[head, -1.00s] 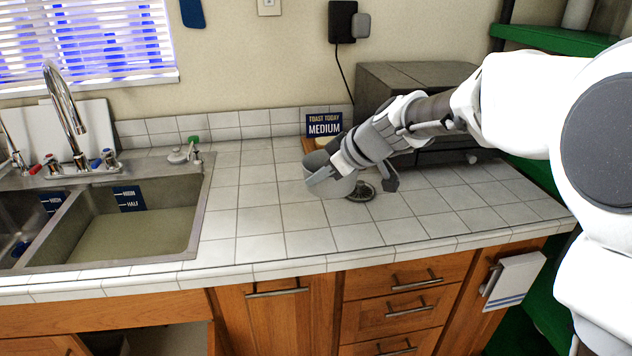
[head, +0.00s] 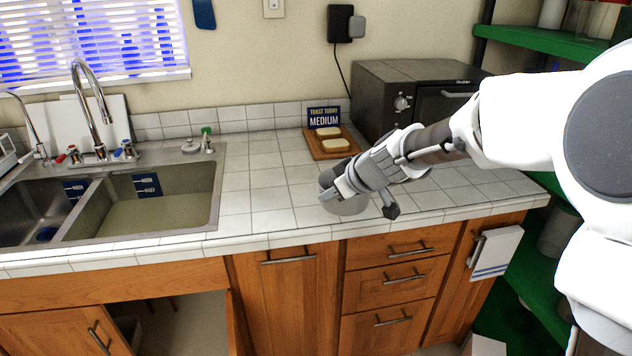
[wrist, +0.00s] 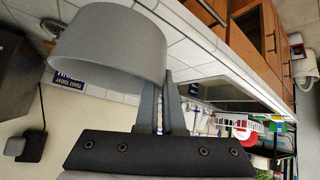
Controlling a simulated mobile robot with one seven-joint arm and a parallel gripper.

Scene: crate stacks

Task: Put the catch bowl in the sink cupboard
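The catch bowl (head: 350,207) is a plain grey, round, straight-sided bowl above the counter near its front edge, right of the sink. My gripper (head: 336,188) is closed on its wall and partly covers it. In the wrist view the bowl (wrist: 110,45) fills the upper left, with its wall at my two close-set fingers (wrist: 162,105). The sink cupboard (head: 185,320) is under the sink at the lower left. Its opening shows a pale interior, with a door edge (head: 233,325) standing open on its right. Much of the interior is out of view.
The sink (head: 150,212) holds murky water. Toast on a wooden board (head: 318,150) and a toaster oven (head: 385,90) stand behind my gripper. Drawers (head: 390,290) and a towel (head: 497,250) are at the counter front. The tiled counter between sink and bowl is clear.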

